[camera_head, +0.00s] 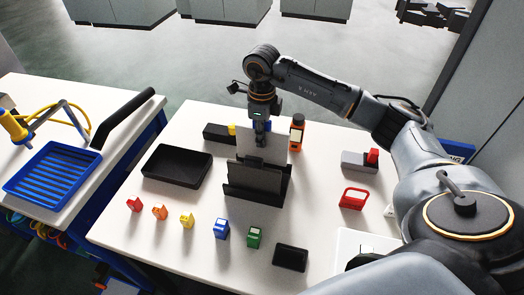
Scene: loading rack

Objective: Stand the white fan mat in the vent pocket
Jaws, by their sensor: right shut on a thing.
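The white fan mat (277,146) is a thin pale panel, upright at the middle of the white table. My right gripper (261,140) comes down over its upper edge and is shut on it. The black stand (256,180), which looks like the vent pocket, is just in front of the mat. The mat's lower part is hidden behind the stand's dark upright panel, so I cannot tell whether it sits inside the pocket. My left gripper is not in view.
Several small coloured blocks line the front, including a blue one (222,229). A blue rack (52,174) occupies the left table.

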